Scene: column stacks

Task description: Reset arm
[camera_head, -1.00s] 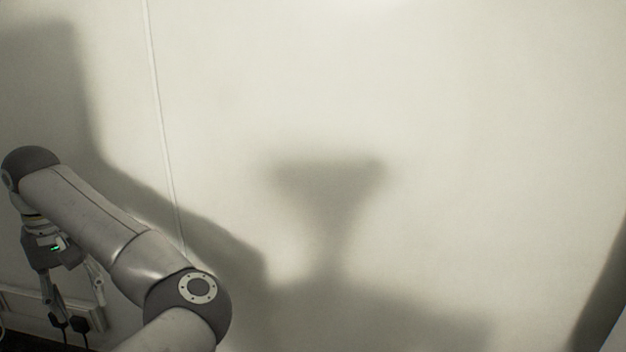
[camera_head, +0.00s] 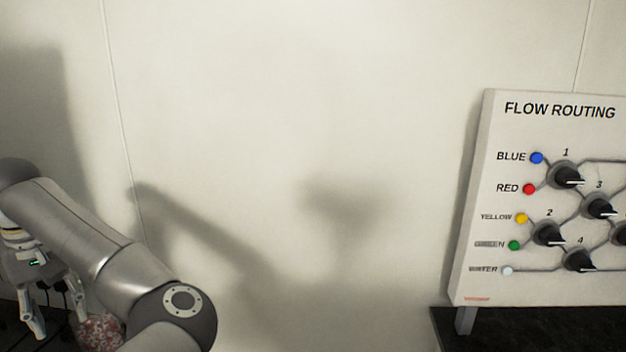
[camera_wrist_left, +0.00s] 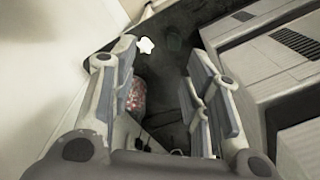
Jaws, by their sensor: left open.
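My left arm (camera_head: 70,235) comes in from the left, bent, its elbow joint at the lower middle-left of the head view. My left gripper (camera_head: 55,322) hangs pointing down at the lower left edge, partly hidden by the arm. In the left wrist view its two fingers (camera_wrist_left: 162,62) stand apart with nothing held between them. My right gripper is in neither view.
A white "FLOW ROUTING" panel (camera_head: 500,285) with black knobs and coloured dots stands at the right on a dark counter (camera_head: 540,328). A red-and-white speckled object (camera_head: 103,334) is below my left arm; it also shows in the wrist view (camera_wrist_left: 137,98). Grey box-like units (camera_wrist_left: 262,55) fill the wrist view's right side.

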